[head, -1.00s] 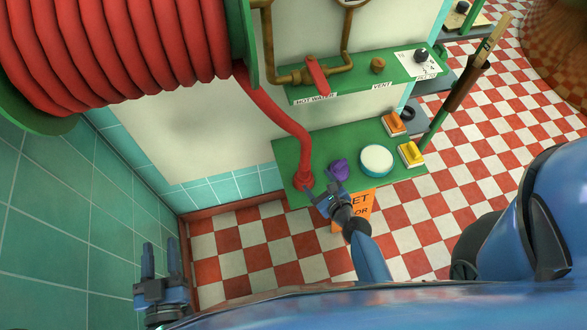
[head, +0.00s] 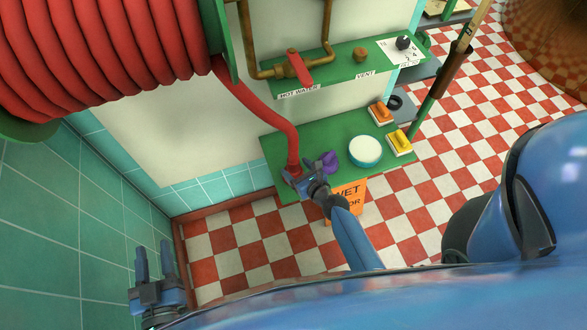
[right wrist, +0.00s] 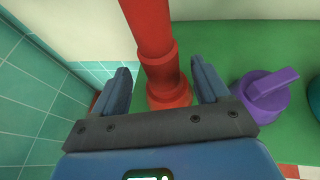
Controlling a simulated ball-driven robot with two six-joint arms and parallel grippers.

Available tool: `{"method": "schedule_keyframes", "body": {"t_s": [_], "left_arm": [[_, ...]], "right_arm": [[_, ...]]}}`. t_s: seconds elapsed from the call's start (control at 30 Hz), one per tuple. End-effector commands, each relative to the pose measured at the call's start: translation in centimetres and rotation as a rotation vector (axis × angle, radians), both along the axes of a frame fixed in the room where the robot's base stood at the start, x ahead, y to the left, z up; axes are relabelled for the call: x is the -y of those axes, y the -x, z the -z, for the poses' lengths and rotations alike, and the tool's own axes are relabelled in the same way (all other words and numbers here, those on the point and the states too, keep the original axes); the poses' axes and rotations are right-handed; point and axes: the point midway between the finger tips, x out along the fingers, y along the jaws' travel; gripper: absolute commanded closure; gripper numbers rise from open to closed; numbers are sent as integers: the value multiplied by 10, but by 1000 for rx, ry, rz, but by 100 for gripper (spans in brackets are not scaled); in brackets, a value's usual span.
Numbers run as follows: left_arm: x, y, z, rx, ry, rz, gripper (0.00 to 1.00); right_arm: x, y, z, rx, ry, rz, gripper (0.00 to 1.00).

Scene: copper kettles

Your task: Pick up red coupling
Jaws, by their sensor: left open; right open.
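The red coupling (head: 293,167) is at the lower end of a red hose (head: 262,100) and stands on the green shelf (head: 277,150). My right gripper (head: 297,172) is open at the coupling. In the right wrist view the coupling (right wrist: 170,92) shows between and beyond the two spread fingers, with visible gaps on both sides. Its lower part is partly hidden by the gripper body. My left gripper (head: 154,248) is open and empty at the lower left, near the teal tiled wall, far from the coupling.
A purple knob (right wrist: 264,94) stands just right of my right gripper; it also shows in the head view (head: 329,160). A round white-topped pot (head: 365,150) and yellow (head: 399,143) and orange (head: 380,113) blocks are further right. An orange sign (head: 348,196) is below the shelf.

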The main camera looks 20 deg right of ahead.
Motion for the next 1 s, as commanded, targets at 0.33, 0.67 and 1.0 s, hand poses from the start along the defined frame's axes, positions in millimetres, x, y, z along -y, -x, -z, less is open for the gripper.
{"method": "schedule_keyframes", "body": {"t_s": [0.33,0.67,1.0], "left_arm": [[0,0,11,0,0,0,57],[0,0,11,0,0,0,57],[0,0,11,0,0,0,57]], "right_arm": [[-7,-38,16,1,1,0,26],[-9,-43,17,0,1,0,26],[-8,-43,17,1,1,0,76]]}}
